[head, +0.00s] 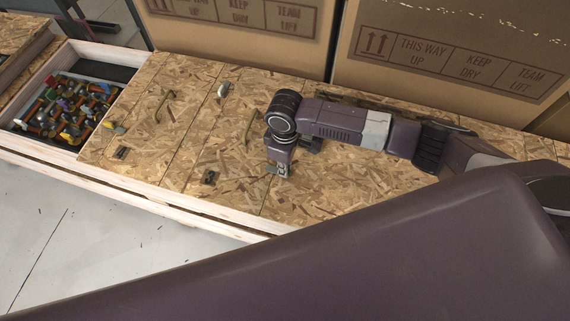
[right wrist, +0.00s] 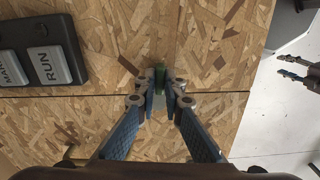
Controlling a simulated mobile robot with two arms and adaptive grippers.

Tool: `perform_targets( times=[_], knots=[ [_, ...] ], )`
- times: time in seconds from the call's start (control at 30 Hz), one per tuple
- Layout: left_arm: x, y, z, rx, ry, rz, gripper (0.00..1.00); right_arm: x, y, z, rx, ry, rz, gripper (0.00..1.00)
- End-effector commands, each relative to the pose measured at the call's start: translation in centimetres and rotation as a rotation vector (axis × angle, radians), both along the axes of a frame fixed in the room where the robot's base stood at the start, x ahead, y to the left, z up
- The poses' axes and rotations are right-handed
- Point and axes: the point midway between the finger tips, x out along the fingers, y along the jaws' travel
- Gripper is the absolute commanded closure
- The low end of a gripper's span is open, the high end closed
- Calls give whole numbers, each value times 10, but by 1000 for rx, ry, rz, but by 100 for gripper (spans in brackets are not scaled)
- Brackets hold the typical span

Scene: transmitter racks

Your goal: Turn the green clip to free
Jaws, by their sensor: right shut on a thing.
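The green clip (right wrist: 159,74) sits on the wooden boards, by the seam, in the right wrist view. My right gripper (right wrist: 163,88) has its two fingertips closed on it from both sides, so only its far part shows. In the head view my right gripper (head: 278,170) points down at the boards near their front edge, and the clip is hidden or too small to tell there. At the right of the right wrist view, two separate prongs (right wrist: 290,67) look like my left gripper, open and empty over the pale floor.
A dark box with grey MAN and RUN plates (right wrist: 50,65) lies left of the clip. Other small latches (head: 209,178) and curved handles (head: 163,106) stand on the boards (head: 150,160). A bin of colourful parts (head: 62,112) is at left. Cardboard boxes (head: 455,45) stand behind.

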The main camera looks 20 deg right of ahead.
Motion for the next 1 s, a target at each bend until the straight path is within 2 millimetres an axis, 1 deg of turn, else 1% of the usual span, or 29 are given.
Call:
perform_targets(
  times=[0.03, 0.17, 0.4, 0.7, 1.0],
  knots=[
    [1, 0, 12, 0, -1, 0, 60, -1, 0, 6, 0, 2, -29, 100],
    [2, 0, 31, -1, -3, 0, 60, -1, 1, 8, 0, 4, -127, 100],
    [4, 0, 67, -1, -6, 0, 60, -1, 1, 8, 1, 4, -349, 100],
    [5, -1, 103, -1, -7, -1, 60, -1, 1, 7, 1, 4, -637, 100],
    [5, -1, 132, -1, -7, -1, 60, -1, 2, 5, 1, 3, -921, 100]
  ],
)
